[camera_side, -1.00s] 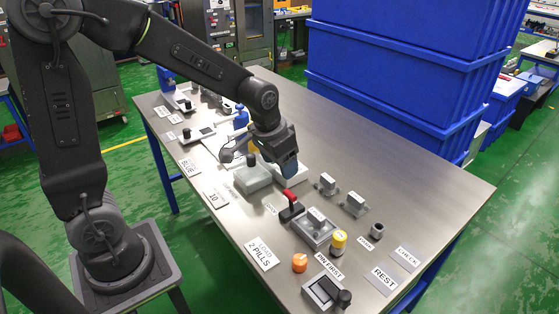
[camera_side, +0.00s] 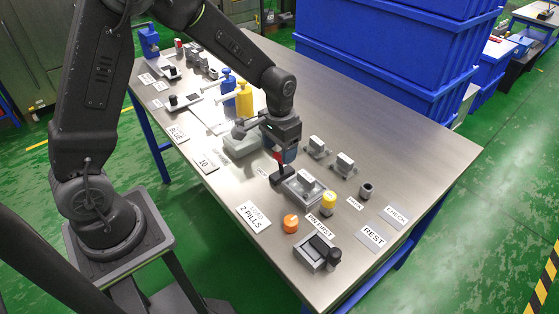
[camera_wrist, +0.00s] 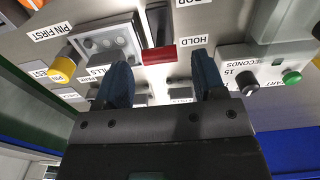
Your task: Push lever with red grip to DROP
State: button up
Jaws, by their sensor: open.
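The lever has a red grip (camera_side: 278,157), which shows in the side view just under my gripper (camera_side: 284,150). In the wrist view the red grip (camera_wrist: 160,54) lies crosswise just beyond and between the fingertips of my gripper (camera_wrist: 160,66). My gripper is open, with two dark blue fingers spread apart. I cannot tell whether either finger touches the grip. A HOLD label (camera_wrist: 191,41) sits beside the grip. A second label (camera_wrist: 188,3), cut off at the top edge, ends in "OP".
A grey clear-topped box (camera_side: 303,187) and a yellow PIN knob (camera_side: 328,202) stand close to the lever. A timer box (camera_wrist: 262,70) with a green button is at the right in the wrist view. An orange knob (camera_side: 291,223) stands nearer the front.

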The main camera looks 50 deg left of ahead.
aim_at(279, 156)
jog(key=shift+f, duration=2.35)
grip_shut()
